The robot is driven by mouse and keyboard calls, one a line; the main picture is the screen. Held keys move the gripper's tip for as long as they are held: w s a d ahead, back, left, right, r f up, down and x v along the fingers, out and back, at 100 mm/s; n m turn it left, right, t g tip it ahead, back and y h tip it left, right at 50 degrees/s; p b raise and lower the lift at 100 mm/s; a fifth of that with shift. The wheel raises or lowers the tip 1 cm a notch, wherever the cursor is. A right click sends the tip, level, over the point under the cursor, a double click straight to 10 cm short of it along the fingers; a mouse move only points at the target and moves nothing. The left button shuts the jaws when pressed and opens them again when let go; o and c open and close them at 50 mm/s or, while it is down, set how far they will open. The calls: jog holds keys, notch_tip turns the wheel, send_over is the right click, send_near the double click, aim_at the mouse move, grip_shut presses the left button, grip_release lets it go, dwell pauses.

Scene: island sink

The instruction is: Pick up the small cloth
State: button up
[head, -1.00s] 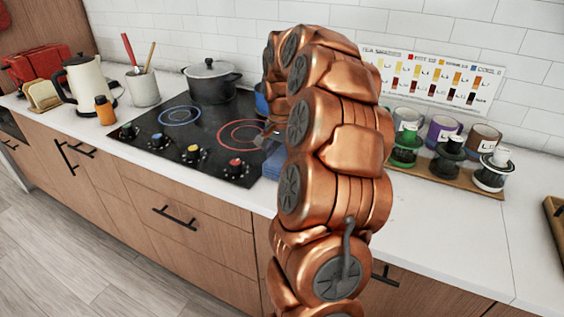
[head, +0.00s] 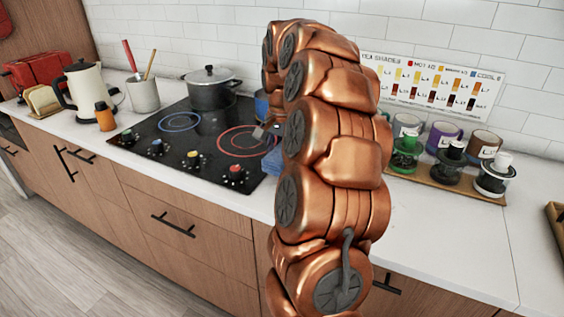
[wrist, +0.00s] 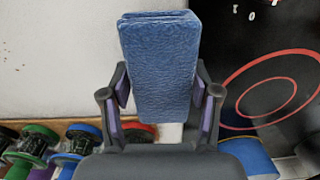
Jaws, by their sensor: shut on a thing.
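The small cloth is a folded blue textured piece (wrist: 160,55). In the wrist view it stands between the two fingers of my gripper (wrist: 160,88), which are shut on it from both sides. In the head view a bit of the blue cloth (head: 272,161) shows at the right edge of the cooktop, left of my arm. Part of my gripper (head: 264,133) shows just above it; my arm hides the rest. I cannot tell the exact gap between cloth and counter.
The black cooktop (head: 190,139) lies left of my arm, with a dark pot (head: 211,95) at its back. Right of my arm, a wooden tray (head: 440,183) holds jars with mugs behind. A blue container (head: 262,104) stands behind the gripper. The front right counter is clear.

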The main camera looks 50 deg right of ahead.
jog(key=s+a+b, duration=0.1)
jog(key=s+a, duration=0.1)
jog(key=s, duration=0.2)
jog(key=s+a+r, duration=0.1)
jog(key=s+a, duration=0.1)
jog(key=s, duration=0.3)
jog(key=s+a+b, duration=0.1)
jog(key=s+a, duration=0.2)
jog(key=s, duration=0.2)
jog(key=shift+s+r+b, duration=0.2)
jog(key=shift+r+b, duration=0.1)
